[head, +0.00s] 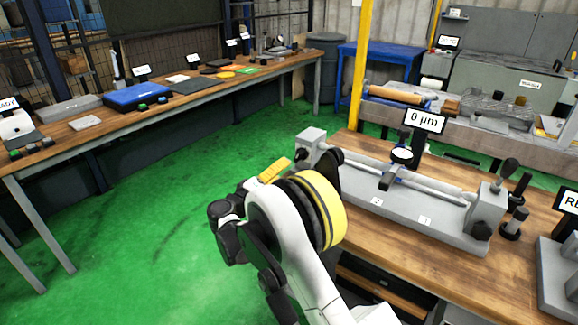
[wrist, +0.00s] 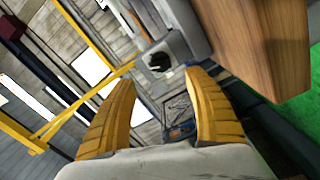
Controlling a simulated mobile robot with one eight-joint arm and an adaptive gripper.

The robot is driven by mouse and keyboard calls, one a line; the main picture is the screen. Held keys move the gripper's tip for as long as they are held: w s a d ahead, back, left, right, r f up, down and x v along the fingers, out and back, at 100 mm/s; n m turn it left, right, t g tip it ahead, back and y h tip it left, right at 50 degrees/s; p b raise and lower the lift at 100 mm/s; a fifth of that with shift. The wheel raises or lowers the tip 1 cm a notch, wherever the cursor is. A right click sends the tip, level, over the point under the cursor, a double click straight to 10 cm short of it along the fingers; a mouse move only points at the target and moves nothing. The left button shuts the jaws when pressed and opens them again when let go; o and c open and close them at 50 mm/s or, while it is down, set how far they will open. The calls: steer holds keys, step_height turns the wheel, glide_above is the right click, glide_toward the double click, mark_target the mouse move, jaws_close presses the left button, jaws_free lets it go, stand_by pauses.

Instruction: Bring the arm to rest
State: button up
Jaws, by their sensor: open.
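My gripper shows in the wrist view as two yellow ribbed fingers (wrist: 162,120), set well apart with nothing between them. In the head view, my gripper (head: 275,170) is partly hidden behind my arm, and a yellow finger points up and right, close to the left end of the bench device. My white arm with a yellow and black band is bent in front of the right wooden workbench (head: 450,258). The wrist view is tilted, with a wooden edge (wrist: 262,40) at its upper right.
A grey bench device (head: 400,205) with a dial gauge (head: 402,155) and a "0 µm" display (head: 424,121) stands close right of my arm. A long wooden table (head: 165,98) with a blue case (head: 137,96) runs along the left. Green floor (head: 150,210) between them is clear.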

steer(key=shift+s+a, duration=0.2)
steer(key=shift+s, duration=0.1)
steer(key=s+d+r+m+g+y, duration=0.1)
steer(key=s+d+r+g+y, duration=0.15)
steer(key=s+d+r, duration=0.4)
steer(key=s+d+r+m+g+y, duration=0.2)
steer(key=s+d+r+g, duration=0.15)
steer(key=s+d, duration=0.55)
steer(key=s+d+f+m+y, duration=0.1)
steer(key=s+y, duration=0.1)
steer(key=s, duration=0.6)
steer(key=s+d+f+m+y, duration=0.1)
steer(key=s+y, duration=0.1)
steer(key=s, duration=0.7)
steer(key=s+d+f+m+g+y, duration=0.1)
steer(key=s+y, duration=0.1)
steer(key=s, duration=0.7)
steer(key=shift+d+f, duration=0.2)
steer(key=shift+d, duration=0.1)
